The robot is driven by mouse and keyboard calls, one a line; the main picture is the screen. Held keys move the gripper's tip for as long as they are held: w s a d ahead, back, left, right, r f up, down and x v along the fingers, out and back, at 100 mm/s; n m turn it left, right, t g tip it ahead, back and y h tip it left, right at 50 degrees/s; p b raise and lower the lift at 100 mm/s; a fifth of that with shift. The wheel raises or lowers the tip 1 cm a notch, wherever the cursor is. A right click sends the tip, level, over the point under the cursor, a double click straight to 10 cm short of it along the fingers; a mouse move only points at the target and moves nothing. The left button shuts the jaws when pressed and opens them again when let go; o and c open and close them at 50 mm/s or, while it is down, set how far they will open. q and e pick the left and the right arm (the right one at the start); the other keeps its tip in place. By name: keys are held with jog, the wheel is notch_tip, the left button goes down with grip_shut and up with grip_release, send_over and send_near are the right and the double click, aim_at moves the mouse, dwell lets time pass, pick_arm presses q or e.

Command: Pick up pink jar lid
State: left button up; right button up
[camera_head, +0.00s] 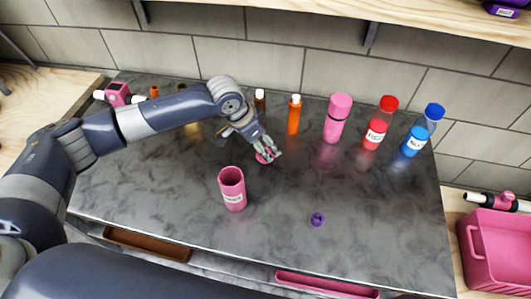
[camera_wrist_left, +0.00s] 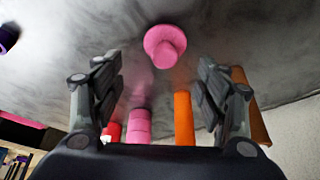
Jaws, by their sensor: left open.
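The pink jar lid (camera_head: 264,158) lies on the dark grey tabletop, partly hidden by my left gripper in the head view. In the left wrist view the pink lid (camera_wrist_left: 165,46) shows as a round disc with a raised knob. My left gripper (camera_head: 268,153) is just above the lid. In the left wrist view its fingers (camera_wrist_left: 163,90) are spread apart, with nothing held between them. The lid is ahead of the fingers and roughly centred there. An open pink jar (camera_head: 232,189) stands upright in front of the gripper. My right gripper does not show.
Behind stand an orange bottle (camera_head: 294,115), a pink bottle (camera_head: 337,118), a red-capped bottle (camera_head: 380,123) and a blue-capped bottle (camera_head: 422,130). A small purple lid (camera_head: 317,219) lies front right. A pink basket (camera_head: 495,250) is at far right. The right front tabletop is mostly clear.

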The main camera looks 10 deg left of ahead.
pick_arm(q)
jog(key=shift+w+a+f, duration=0.1)
jog(key=shift+f, duration=0.3)
jog(key=x, duration=0.2)
jog(key=p+x, duration=0.1)
jog(key=shift+a+f, duration=0.2)
jog(key=shift+f, duration=0.15)
jog(key=shift+w+d+f, duration=0.15)
jog(key=shift+f, duration=0.3)
jog(key=c, duration=0.8)
jog(key=shift+c, duration=0.3)
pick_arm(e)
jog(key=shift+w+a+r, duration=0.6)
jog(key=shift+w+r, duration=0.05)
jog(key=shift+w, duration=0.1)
